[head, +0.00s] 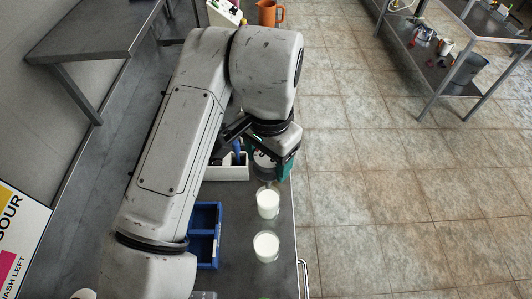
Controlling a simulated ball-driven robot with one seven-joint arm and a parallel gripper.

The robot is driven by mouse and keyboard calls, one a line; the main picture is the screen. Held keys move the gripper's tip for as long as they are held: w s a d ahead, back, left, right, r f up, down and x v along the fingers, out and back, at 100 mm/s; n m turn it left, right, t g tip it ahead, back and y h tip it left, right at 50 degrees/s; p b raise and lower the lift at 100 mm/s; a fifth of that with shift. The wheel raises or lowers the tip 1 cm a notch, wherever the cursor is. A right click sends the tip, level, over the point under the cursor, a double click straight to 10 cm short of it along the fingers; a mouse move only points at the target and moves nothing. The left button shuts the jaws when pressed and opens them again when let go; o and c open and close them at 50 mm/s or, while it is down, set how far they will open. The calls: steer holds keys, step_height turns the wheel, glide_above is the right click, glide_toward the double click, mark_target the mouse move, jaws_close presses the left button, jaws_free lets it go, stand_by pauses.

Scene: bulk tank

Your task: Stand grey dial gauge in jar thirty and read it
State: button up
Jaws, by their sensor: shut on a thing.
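My gripper (263,150) hangs over the right part of the grey bench, with green on its fingers. It is shut on a small round pale thing with dark marks, which looks like the grey dial gauge (264,161). The arm partly hides it, and its lower end is not clear. Two clear jars of white liquid stand upright on the bench in front of the gripper: a nearer jar (266,247) and a farther jar (268,203). I cannot read a number on either, so I cannot tell which is jar thirty. No reading is legible on the dial.
A white caddy (236,173) with dark and blue things stands left of the gripper. A blue divided crate (207,234) is left of the jars. An orange jug (270,14) stands at the far end. The bench's right edge runs close beside the jars; tiled floor lies beyond.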

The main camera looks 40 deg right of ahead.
mark_target(268, 188)
steer(key=shift+f+b, duration=4.7)
steer(key=shift+f, duration=1.55)
steer(key=o, duration=1.2)
step_height(268, 188, up, 11)
steer(key=shift+f+p, duration=0.1)
steer(key=shift+p, duration=0.25)
